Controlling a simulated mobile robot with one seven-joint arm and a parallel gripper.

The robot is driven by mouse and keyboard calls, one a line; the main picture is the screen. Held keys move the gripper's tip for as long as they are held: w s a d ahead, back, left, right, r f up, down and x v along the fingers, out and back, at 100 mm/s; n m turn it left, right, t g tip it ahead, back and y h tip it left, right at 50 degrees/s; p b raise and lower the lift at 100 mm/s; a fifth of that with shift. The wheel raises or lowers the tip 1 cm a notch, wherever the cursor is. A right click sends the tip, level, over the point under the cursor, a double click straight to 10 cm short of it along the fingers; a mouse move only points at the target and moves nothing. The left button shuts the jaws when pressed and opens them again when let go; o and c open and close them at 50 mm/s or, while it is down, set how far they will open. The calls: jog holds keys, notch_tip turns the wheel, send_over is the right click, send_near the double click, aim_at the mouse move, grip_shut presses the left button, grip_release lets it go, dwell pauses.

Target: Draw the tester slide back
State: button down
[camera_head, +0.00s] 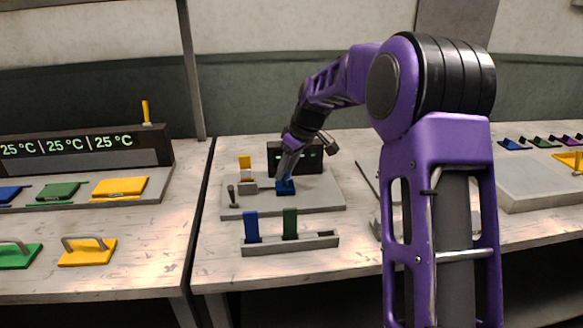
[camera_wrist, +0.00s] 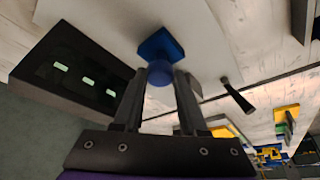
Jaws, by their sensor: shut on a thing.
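The tester is a pale grey base plate (camera_head: 325,198) with a black display box (camera_head: 315,158) at its back. The box also shows in the wrist view (camera_wrist: 72,72), with several small green marks lit. A blue square block (camera_head: 285,188) sits on the plate in front of the box. In the wrist view it carries a round blue knob (camera_wrist: 160,74). My gripper (camera_head: 287,178) reaches down from above, with its two fingers on either side of the knob, shut on it. Which part is the slide is not clear.
In front is a grey rack (camera_head: 320,241) holding a blue and a green strip. The left table holds a temperature display (camera_head: 80,147) and coloured handled plates.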

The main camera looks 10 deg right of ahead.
jog(key=shift+c, duration=2.3)
grip_release()
jog(key=shift+a, duration=0.35)
jog(key=shift+d, duration=0.1)
jog(key=shift+d+r, duration=0.1)
jog(key=shift+r, duration=0.1)
jog(key=p+v, duration=0.2)
jog(key=v, duration=1.5)
jog(key=shift+p, duration=0.3)
jog(key=shift+d, duration=0.1)
